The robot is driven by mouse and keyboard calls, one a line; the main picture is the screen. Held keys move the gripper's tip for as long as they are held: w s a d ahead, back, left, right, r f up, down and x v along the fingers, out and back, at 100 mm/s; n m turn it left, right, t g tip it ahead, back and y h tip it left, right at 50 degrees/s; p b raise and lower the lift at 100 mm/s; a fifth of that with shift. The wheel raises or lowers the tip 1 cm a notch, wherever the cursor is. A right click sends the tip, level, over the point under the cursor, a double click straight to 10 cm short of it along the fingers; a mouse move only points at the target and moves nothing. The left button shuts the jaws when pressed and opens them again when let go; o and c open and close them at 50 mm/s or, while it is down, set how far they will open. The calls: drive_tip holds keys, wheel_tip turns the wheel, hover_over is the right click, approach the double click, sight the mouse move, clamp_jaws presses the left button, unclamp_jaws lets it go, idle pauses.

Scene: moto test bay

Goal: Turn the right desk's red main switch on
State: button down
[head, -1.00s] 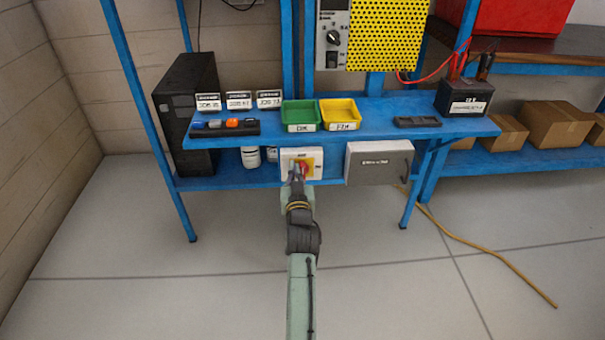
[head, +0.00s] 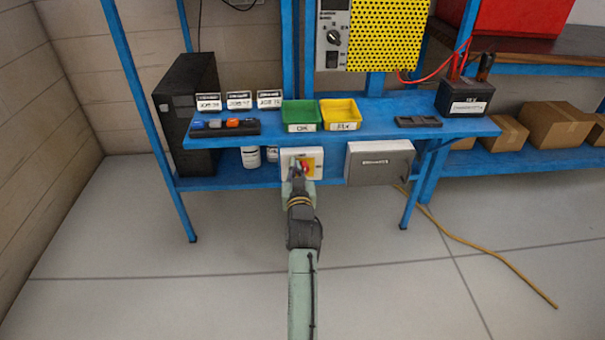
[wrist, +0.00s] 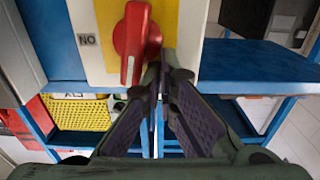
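The red main switch handle (wrist: 132,42) sits on a yellow plate on a light box. In the wrist view the handle stands nearly upright with its white-marked end low, and a "NO"-like label is to its left. In the head view the switch box (head: 316,152) hangs at the desk's front edge, with the red handle (head: 304,167) partly behind my gripper (head: 296,170). In the wrist view my gripper (wrist: 163,70) has its fingertips close together beside the handle, to its lower right. The handle is not between the fingers. Any fingertip contact is unclear.
A grey box (head: 378,165) hangs right of the switch. Above are a green bin (head: 301,128), a yellow bin (head: 341,126) and a black battery (head: 463,100) on the blue desk. A yellow cable (head: 480,248) lies on the floor. Floor in front is otherwise clear.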

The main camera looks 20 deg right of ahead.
drive_tip(key=shift+s+d+f+b, duration=0.1)
drive_tip(key=shift+s+d+b, duration=0.2)
drive_tip(key=shift+d+b, duration=0.35)
drive_tip(key=shift+s+d+f+b, duration=0.1)
drive_tip(key=shift+s+d+b, duration=0.25)
drive_tip(key=shift+d, duration=0.55)
idle(0.9)
drive_tip(key=shift+w+a, duration=0.1)
drive_tip(key=shift+w+a+p, duration=0.2)
drive_tip(key=shift+a+p, duration=0.1)
drive_tip(key=shift+a, duration=0.3)
approach(307, 167)
drive_tip(key=w, duration=0.1)
drive_tip(key=w+a, duration=0.1)
drive_tip(key=shift+w, duration=0.3)
